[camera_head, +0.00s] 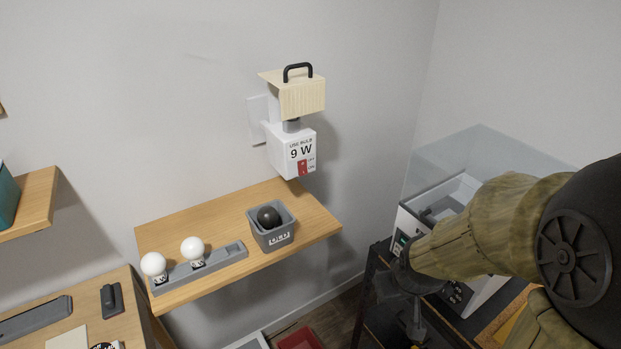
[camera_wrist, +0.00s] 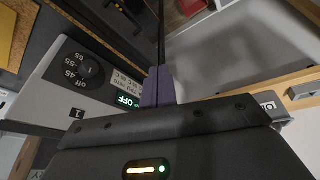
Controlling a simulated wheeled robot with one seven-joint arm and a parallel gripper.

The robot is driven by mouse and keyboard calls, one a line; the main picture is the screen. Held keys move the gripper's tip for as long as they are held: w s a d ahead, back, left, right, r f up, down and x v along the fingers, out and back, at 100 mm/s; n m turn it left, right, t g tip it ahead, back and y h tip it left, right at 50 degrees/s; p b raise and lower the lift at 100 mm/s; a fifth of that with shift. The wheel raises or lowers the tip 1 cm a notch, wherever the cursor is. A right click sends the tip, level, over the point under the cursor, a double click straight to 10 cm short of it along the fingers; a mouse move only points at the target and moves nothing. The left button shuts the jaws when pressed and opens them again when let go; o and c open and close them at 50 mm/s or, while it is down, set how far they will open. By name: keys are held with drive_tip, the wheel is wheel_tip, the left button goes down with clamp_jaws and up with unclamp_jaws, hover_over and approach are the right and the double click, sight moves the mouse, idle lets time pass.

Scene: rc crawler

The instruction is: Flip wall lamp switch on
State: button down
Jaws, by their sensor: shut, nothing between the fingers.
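The wall lamp (camera_head: 292,142) is a white box on the wall with a cream shade (camera_head: 300,98) and a black handle on top. Its front reads "USE BULB 9 W". A small red switch (camera_head: 303,168) is low on that front; its position is too small to tell. My gripper (camera_head: 415,332) hangs low at the right, well apart from the lamp, over the dark rack. In the wrist view its fingers (camera_wrist: 158,86) are together and empty, in front of a white device with a dial. The lamp is not in the wrist view.
A wooden shelf (camera_head: 190,225) below the lamp holds a grey bin (camera_head: 272,238) with a black ball-shaped item, and a grey holder (camera_head: 215,268) with two white bulbs. A white device (camera_head: 436,192) with a clear cover stands near my arm. The air before the lamp is clear.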

sight(304, 174)
drive_tip(key=w+r+n+t, duration=0.2)
drive_tip(key=w+n+t, duration=0.2)
drive_tip(key=w+n, duration=0.35)
drive_tip(key=w+a+r+n+t+y+p, duration=0.1)
drive_tip(key=w+a+r+n+t+y, duration=0.4)
drive_tip(key=a+r+n+y, duration=0.4)
drive_tip(key=a+n, duration=0.1)
drive_tip(key=n, duration=0.5)
drive_tip(key=shift+w+r+t, duration=0.15)
drive_tip(key=shift+r+t, duration=0.2)
drive_tip(key=shift+t, duration=0.05)
drive_tip(key=shift+w+a, duration=0.1)
drive_tip(key=shift+a, duration=0.1)
drive_tip(key=p+x, duration=0.3)
drive_tip(key=x, duration=0.3)
drive_tip(key=p+x, duration=0.2)
drive_tip(key=x, duration=0.4)
drive_tip(key=shift+w+a+r+p, duration=0.15)
drive_tip(key=shift+w+a+p, duration=0.15)
drive_tip(key=shift+p, duration=0.1)
drive_tip(key=shift+w+a, duration=0.3)
drive_tip(key=shift+w, duration=0.1)
drive_tip(key=shift+f+y+b, duration=0.3)
drive_tip(key=shift+f, duration=0.05)
